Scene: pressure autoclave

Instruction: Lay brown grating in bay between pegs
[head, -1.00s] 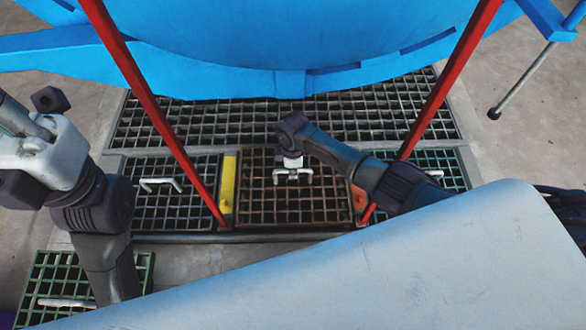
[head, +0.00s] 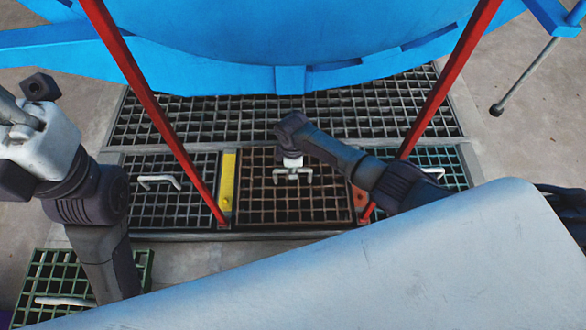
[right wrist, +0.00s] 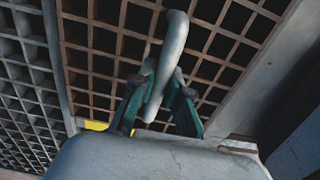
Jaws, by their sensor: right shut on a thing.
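The brown grating (head: 290,209) is in the bay in the middle of the front row, between a yellow strip (head: 228,188) at left and an orange-red piece (head: 360,199) at right. It looks about level; I cannot tell whether it is fully seated. My right gripper (head: 292,171) is shut on its pale handle (head: 306,173). In the right wrist view the fingers (right wrist: 158,102) close around the handle bar (right wrist: 174,48), above the brown bars (right wrist: 95,60). The pegs cannot be told clearly.
Two red poles (head: 150,108) (head: 450,80) slope down beside the bay. The blue vessel (head: 290,45) overhangs the back. A green-edged grating (head: 95,277) lies front left.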

